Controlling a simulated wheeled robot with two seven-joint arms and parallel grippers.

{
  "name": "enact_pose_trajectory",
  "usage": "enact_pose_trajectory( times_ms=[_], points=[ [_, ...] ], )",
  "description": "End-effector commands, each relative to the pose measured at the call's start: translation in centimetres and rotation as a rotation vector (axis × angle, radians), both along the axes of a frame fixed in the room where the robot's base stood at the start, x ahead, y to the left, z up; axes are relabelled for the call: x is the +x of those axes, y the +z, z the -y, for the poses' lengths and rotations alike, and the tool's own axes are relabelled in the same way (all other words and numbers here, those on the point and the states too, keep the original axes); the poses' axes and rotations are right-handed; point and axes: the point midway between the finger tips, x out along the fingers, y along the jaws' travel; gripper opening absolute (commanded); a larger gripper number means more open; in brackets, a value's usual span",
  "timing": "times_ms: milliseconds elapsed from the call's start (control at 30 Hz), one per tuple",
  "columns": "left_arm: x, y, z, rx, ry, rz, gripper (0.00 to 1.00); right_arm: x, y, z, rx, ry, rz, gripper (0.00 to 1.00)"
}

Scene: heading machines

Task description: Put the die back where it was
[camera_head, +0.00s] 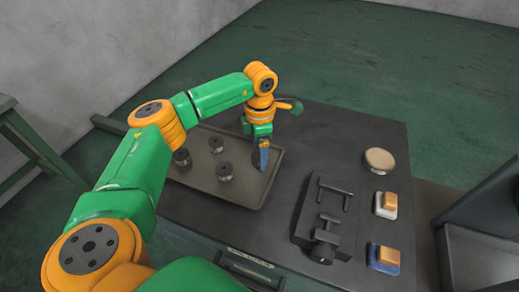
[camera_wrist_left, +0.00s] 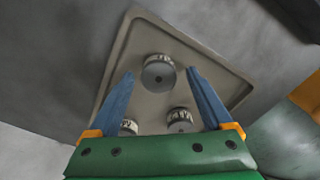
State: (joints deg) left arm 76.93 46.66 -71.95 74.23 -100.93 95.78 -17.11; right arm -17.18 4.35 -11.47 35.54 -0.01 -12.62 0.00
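Three dark, round dies stand in a shallow grey-brown tray (camera_head: 262,186) on the table: one at the left (camera_head: 182,156), one at the back (camera_head: 216,144) and one nearer the front (camera_head: 225,171). In the left wrist view the tray (camera_wrist_left: 128,42) shows the dies too: one die (camera_wrist_left: 158,76) lies ahead between the finger lines, and two more (camera_wrist_left: 180,121) (camera_wrist_left: 128,128) are closer to the palm side. My left gripper (camera_head: 263,158) hangs over the tray's right part, apart from the dies. Its blue fingers (camera_wrist_left: 160,74) are spread with nothing held. My right gripper is out of view.
A dark fixture with T-shaped handles (camera_head: 325,220) stands right of the tray. Bare dark tabletop (camera_head: 330,140) lies behind the fixture.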

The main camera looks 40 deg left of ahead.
Motion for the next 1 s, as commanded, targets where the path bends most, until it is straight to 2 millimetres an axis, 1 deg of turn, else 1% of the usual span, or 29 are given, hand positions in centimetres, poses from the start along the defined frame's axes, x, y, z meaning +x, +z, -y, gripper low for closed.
enact_pose_trajectory(
  times_ms=[167, 233, 267, 367, 567, 600, 667, 700, 833, 1000],
  points=[
    [0.0, 0.0, 0.0, 0.0, 0.0, 0.0, 0.83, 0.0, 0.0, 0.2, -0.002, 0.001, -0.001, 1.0],
    [0.0, 0.5, 0.0, 0.0, 0.0, 0.0, 0.83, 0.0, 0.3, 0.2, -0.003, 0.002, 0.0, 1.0],
    [0.0, 0.6, 0.0, 0.0, 0.0, 0.001, 0.83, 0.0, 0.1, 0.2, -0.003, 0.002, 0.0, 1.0],
    [0.1, 2.1, 0.0, -0.001, 0.0, 0.006, 0.83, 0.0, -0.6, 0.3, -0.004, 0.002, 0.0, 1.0],
    [0.1, 7.8, 0.1, -0.003, 0.0, 0.007, 0.83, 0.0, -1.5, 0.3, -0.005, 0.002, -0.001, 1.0],
    [0.2, 8.9, 0.1, -0.002, 0.0, 0.006, 0.83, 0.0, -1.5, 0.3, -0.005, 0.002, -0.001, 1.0],
    [0.1, 10.2, 0.1, -0.002, 0.0, 0.005, 0.83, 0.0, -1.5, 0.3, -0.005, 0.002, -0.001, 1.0],
    [0.1, 11.2, 0.0, 0.0, 0.001, 0.003, 0.83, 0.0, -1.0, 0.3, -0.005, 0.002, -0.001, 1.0],
    [0.1, 12.3, 0.1, -0.001, -0.001, 0.002, 0.83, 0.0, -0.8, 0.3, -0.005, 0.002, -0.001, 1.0],
    [0.0, 12.4, 0.0, 0.0, -0.001, 0.0, 0.83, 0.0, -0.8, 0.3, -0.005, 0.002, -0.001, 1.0]
  ],
)
